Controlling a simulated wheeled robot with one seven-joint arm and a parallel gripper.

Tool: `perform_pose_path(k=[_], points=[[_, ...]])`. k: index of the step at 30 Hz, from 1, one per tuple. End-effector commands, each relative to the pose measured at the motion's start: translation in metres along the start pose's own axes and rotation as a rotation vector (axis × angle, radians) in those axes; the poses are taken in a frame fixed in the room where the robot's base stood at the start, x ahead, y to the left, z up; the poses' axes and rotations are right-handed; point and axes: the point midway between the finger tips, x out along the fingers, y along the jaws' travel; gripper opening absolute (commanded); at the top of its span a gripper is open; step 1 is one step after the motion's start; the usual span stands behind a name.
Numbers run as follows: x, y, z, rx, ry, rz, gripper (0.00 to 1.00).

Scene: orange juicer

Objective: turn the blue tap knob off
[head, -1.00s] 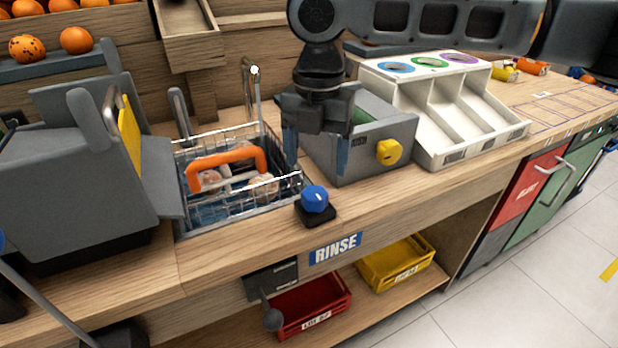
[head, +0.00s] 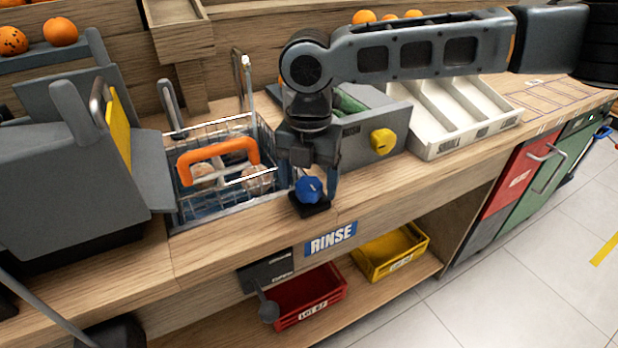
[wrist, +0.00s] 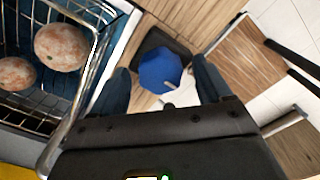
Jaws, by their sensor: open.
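The blue tap knob (head: 309,189) sits on a black base on the counter's front edge, just above the RINSE label. It also shows in the wrist view (wrist: 160,70), with a small pale mark on its lower edge. My gripper (head: 312,190) points down over the knob. In the wrist view my gripper (wrist: 162,90) is open, with one blue-grey finger on each side of the knob. I cannot tell whether the fingers touch it.
A wire basket (head: 215,145) with an orange handle and oranges stands in the sink left of the knob. A grey box with a yellow knob (head: 383,142) is behind right. Red (head: 310,300) and yellow (head: 390,252) bins sit on the shelf below.

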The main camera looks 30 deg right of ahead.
Motion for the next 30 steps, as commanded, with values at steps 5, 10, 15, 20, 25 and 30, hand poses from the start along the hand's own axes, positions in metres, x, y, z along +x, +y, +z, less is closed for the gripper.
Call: perform_pose_path(k=[5,10,15,20,25,30], points=[[-0.0001,-0.0001,-0.0001,0.000,0.000,0.000,0.63],[-0.0001,-0.0001,0.0000,0.000,0.000,0.000,0.47],[-0.0002,-0.0001,-0.0001,0.000,0.000,0.000,0.31],[-0.0002,-0.0001,-0.0001,0.001,0.000,0.000,0.22],[-0.0009,-0.0002,-0.0004,0.019,0.002,-0.001,0.22],[-0.0021,-0.0002,-0.0009,0.084,0.004,0.000,0.22]])
